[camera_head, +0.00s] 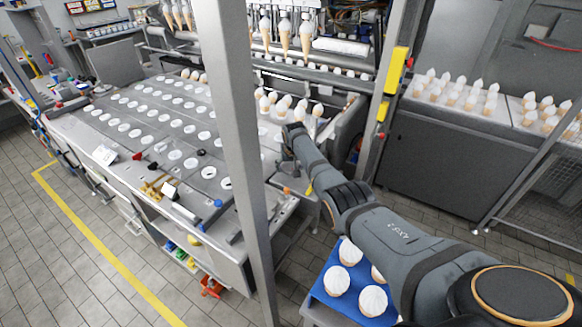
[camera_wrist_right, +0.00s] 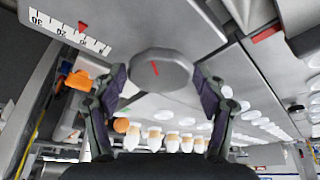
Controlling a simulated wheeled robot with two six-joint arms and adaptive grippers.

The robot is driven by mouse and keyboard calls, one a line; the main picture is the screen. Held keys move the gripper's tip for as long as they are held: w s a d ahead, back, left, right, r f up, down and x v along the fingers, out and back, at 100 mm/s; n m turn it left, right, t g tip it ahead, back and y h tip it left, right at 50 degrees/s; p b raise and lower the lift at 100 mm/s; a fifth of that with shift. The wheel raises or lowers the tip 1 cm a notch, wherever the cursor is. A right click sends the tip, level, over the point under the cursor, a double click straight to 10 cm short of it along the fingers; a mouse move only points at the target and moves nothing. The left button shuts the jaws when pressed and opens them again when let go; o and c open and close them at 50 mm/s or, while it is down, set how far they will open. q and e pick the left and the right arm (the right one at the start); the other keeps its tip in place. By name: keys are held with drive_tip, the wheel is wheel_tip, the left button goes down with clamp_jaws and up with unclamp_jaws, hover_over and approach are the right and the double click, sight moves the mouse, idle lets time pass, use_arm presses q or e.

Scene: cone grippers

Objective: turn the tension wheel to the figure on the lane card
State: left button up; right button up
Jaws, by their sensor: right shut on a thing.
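The grey tension wheel (camera_wrist_right: 160,74), with a red line on its face, sits between the fingers of my right gripper (camera_wrist_right: 160,88) in the wrist view. The gripper is shut on it. Beside it a white scale (camera_wrist_right: 70,33) shows upside down, with figures including 30 and 20. A red pointer (camera_wrist_right: 82,27) lies along the scale; its exact reading is too small to tell. In the head view my right gripper (camera_head: 292,132) reaches the right side of the machine, and the wheel is hidden there. My left gripper is out of view.
A grey post (camera_head: 240,150) rises in front of the machine. Several cones (camera_head: 452,92) stand on the right-hand conveyor. A blue tray (camera_head: 325,290) of cones lies beneath my right arm. An orange knob (camera_wrist_right: 80,81) is close to my left-hand finger in the wrist view.

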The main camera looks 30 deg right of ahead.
drive_tip(key=shift+a+f+m+b, duration=0.2)
drive_tip(key=shift+m+b, duration=0.1)
drive_tip(key=shift+m, duration=0.2)
drive_tip(key=shift+w+f+m+g+h+b, duration=0.15)
drive_tip(key=shift+m+g+h+b, duration=0.3)
drive_tip(key=shift+m+b, duration=1)
drive_tip(key=shift+m, duration=0.05)
drive_tip(key=shift+a+r+h, duration=0.1)
drive_tip(key=shift+r+h, duration=0.15)
drive_tip(key=shift+r, duration=0.1)
drive_tip(key=o, duration=1.2)
drive_tip(key=shift+c, duration=0.2)
drive_tip(key=shift+r, duration=0.1)
